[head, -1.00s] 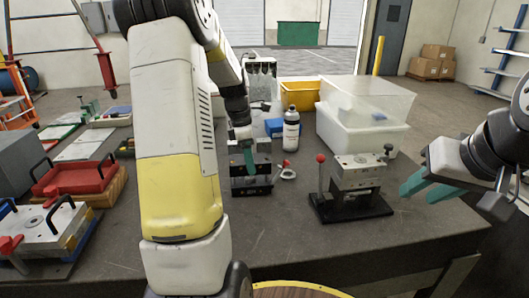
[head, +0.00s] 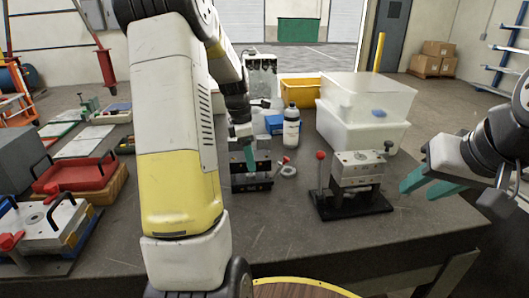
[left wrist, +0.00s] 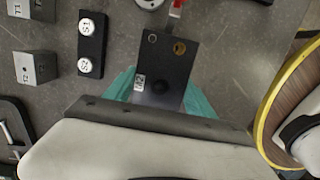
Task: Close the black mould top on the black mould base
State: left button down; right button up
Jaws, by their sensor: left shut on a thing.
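My left gripper (head: 250,164) is shut on the black mould top (head: 263,160), a dark block. The left wrist view shows the top (left wrist: 160,65) between the teal fingers, with a white label and round holes on its face. In the head view the black mould base (head: 252,184) is directly below the top, on the table. Whether the two touch is too small to tell. In the wrist view the top and my arm hide most of the base. My right gripper (head: 415,189) is open and empty, well to the right.
A steel mould on a black plate (head: 350,207) stands to the right. A red-knobbed lever (head: 284,161) and a ring (head: 288,171) are beside the base. A bottle (head: 291,128) and white bins (head: 362,133) stand behind. Red and metal moulds (head: 75,178) are at left.

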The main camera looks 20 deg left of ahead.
pick_arm(q)
jog(key=shift+f, duration=1.5)
dwell(0.7)
jog(key=shift+c, duration=1.2)
grip_release()
jog(key=shift+f, duration=0.1)
